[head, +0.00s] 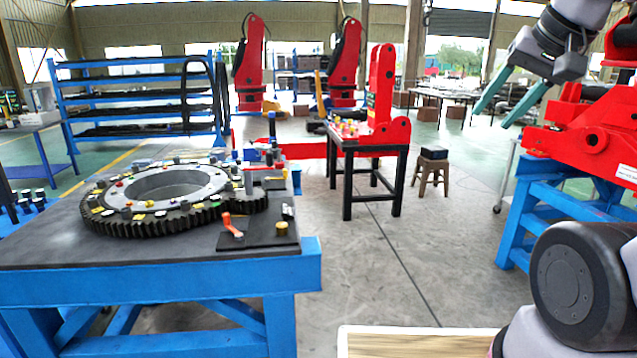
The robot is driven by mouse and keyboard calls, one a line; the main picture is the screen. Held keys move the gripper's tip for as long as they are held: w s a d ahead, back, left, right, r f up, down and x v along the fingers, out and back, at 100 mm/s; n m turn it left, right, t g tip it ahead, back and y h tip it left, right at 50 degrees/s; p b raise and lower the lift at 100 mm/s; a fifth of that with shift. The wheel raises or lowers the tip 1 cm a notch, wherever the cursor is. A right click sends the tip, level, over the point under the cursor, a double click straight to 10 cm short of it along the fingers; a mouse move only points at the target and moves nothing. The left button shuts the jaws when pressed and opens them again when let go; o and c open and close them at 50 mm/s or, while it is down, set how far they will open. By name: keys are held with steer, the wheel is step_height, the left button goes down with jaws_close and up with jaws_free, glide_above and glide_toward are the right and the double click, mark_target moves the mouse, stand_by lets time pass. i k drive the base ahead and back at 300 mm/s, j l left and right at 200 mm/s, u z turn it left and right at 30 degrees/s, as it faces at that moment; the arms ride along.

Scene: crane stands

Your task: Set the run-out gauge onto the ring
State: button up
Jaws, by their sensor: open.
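The large dark toothed ring (140,226) lies flat on a blue-framed table at the left, with a pale inner face and an open centre. Several small coloured pieces sit around its top. I cannot tell for sure which thing is the run-out gauge. Small items stand on a dark mat (258,241) at the table's right front corner: an orange bent piece (231,226), a brass-coloured knob (281,228) and a small black-and-white piece (287,212). My gripper (494,117) is at the upper right with its teal fingers apart and empty, far from the ring.
The blue-framed table (170,283) fills the left foreground. A red machine part on a blue stand (545,195) is at the right, close to my arm. A dark table (372,150) with a red part and a stool (432,165) stand behind. The middle floor is clear.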

mark_target(261, 147)
steer(key=i+l+u, duration=0.1)
steer(key=i+u, duration=0.35)
steer(key=i+l+u, duration=0.25)
steer(key=u, duration=0.2)
steer(key=i+l, duration=0.1)
steer(key=l, duration=0.2)
steer(key=i+l+u, duration=0.1)
steer(key=l, duration=0.2)
steer(key=i+l, duration=0.1)
steer(key=l, duration=0.15)
steer(key=i+l+u, duration=0.1)
steer(key=i+l, duration=0.15)
steer(key=l, duration=0.15)
steer(key=i+l+u, duration=0.15)
steer(key=l, duration=0.2)
steer(key=i+l+u, duration=0.1)
steer(key=i+l, duration=0.15)
steer(key=l, duration=0.2)
steer(key=i+l+u, duration=0.2)
steer(key=i, duration=0.6)
steer(key=j, duration=0.1)
